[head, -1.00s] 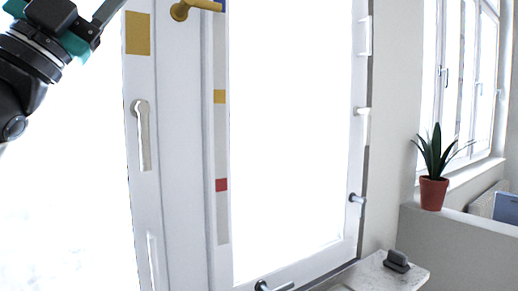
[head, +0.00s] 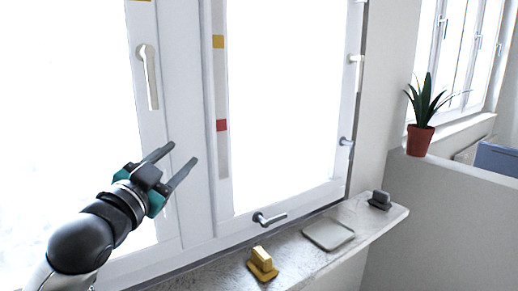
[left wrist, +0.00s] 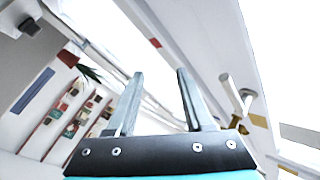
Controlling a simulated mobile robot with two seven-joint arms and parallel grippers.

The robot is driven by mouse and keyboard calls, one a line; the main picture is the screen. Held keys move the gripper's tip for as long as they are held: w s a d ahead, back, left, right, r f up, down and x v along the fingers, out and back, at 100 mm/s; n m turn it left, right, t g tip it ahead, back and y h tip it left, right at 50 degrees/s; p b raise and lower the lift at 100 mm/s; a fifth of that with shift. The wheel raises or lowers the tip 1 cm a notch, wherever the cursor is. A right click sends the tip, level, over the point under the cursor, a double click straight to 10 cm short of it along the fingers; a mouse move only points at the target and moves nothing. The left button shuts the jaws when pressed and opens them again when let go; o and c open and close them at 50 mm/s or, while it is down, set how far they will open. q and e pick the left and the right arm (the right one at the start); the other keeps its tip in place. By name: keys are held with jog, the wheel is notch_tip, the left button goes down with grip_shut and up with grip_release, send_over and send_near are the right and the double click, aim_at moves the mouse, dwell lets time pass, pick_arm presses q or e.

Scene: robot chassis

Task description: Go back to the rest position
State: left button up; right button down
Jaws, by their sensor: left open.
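My left gripper (head: 178,163) is open and empty in the head view, in front of the white window frame and above the sill's left part. It has dark grey fingers and teal sides. Its two fingers also show apart in the left wrist view (left wrist: 158,85), with nothing between them. The right gripper does not show in either view.
A windowsill (head: 300,258) carries a yellow block-shaped object (head: 262,264), a flat pale tray (head: 345,236) and a dark grey object (head: 379,200). Handles stick out from the window, including a lower one (head: 268,219). A potted plant (head: 420,140) stands on a low wall at right.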

pick_arm(q)
jog(key=s+f+n+g+y, duration=0.1)
jog(key=s+f+n+g, duration=0.1)
jog(key=f, duration=0.6)
jog(key=s+f+n+g+y, duration=0.1)
jog(key=s+f+g, duration=0.2)
jog(key=f, duration=0.6)
jog(key=s+f+n+g+y, duration=0.4)
jog(key=s+f+g, duration=0.6)
jog(key=s+f, duration=1.4)
jog(key=s+f+g+h+b, duration=0.1)
jog(key=s+f, duration=0.2)
jog(key=f, duration=0.9)
jog(key=s+f+g+b, duration=0.1)
jog(key=s+f, duration=0.1)
jog(key=f, duration=1)
jog(key=s+a+f+b, duration=0.1)
jog(key=s+f, duration=0.6)
jog(key=s+a+f+g+b, duration=0.1)
jog(key=s+a+f, duration=0.1)
jog(key=s+f, duration=0.5)
jog(key=shift+s+a, duration=0.25)
jog(key=shift+s, duration=0.15)
